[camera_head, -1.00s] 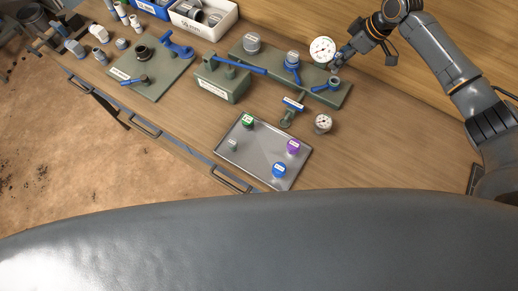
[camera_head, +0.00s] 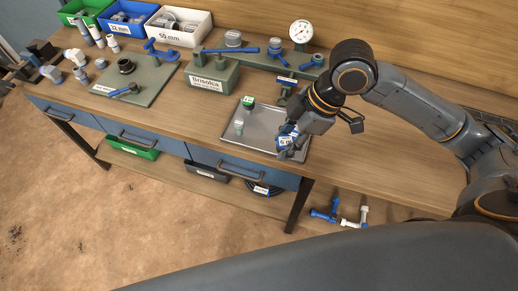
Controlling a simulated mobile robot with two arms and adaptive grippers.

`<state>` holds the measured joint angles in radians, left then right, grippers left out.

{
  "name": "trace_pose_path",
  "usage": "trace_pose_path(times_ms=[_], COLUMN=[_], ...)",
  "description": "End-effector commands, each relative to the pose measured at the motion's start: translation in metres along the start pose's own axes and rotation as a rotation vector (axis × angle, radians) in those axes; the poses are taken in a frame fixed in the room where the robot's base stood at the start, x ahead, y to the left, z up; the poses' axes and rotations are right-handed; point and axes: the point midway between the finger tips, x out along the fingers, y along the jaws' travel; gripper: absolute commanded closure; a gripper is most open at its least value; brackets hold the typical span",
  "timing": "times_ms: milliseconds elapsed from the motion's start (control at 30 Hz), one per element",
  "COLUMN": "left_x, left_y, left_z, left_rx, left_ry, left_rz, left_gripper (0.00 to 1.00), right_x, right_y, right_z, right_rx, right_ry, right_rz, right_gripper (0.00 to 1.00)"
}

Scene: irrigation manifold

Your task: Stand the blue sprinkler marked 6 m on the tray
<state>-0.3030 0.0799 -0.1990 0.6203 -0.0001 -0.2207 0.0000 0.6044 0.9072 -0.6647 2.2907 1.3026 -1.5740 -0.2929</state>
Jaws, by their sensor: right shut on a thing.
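The blue sprinkler (camera_head: 284,141) is at the front right part of the grey metal tray (camera_head: 262,141). A white label shows on it, too small to read surely. My right gripper (camera_head: 290,146) comes down from the right and is shut on the blue sprinkler, partly covering it. I cannot tell whether its base touches the tray. A green-topped sprinkler (camera_head: 248,102) stands at the tray's back left. A small grey-green piece (camera_head: 239,126) stands near the left edge. The purple-topped piece is hidden behind my gripper. My left gripper is not in view.
A green manifold block (camera_head: 213,75) with a blue lever stands behind the tray, and a dial gauge (camera_head: 301,32) further back. A green plate (camera_head: 136,82) with fittings lies left. Parts bins (camera_head: 178,25) stand at the back left. Bench left of the tray is clear.

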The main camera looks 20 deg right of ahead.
Motion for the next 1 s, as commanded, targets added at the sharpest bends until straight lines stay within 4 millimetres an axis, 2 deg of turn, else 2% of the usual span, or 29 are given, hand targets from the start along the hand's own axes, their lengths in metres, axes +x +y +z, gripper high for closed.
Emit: trace_pose_path(times_ms=[67, 167, 433, 600, 700, 933, 1000], left_x=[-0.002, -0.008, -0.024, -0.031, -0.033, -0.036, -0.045], left_y=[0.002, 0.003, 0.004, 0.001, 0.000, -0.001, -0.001], left_z=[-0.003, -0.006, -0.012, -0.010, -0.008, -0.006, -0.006], left_rx=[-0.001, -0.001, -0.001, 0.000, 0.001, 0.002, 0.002], left_ry=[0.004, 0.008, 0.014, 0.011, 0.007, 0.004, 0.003], left_rz=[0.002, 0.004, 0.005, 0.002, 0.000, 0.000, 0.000], left_gripper=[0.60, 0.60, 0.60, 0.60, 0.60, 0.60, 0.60], right_x=[0.003, 0.011, 0.042, 0.076, 0.089, 0.103, 0.111], right_y=[0.005, 0.023, 0.085, 0.111, 0.121, 0.132, 0.132], right_z=[-0.001, -0.003, -0.006, 0.002, 0.005, 0.008, 0.011], right_rx=[0.000, 0.002, 0.001, 0.001, -0.001, -0.002, -0.001], right_ry=[0.000, 0.001, 0.000, -0.001, -0.001, -0.001, -0.003], right_rz=[-0.001, -0.003, -0.002, -0.004, -0.002, -0.002, -0.006], right_gripper=[1.00, 1.00, 1.00, 1.00, 1.00, 1.00, 1.00])
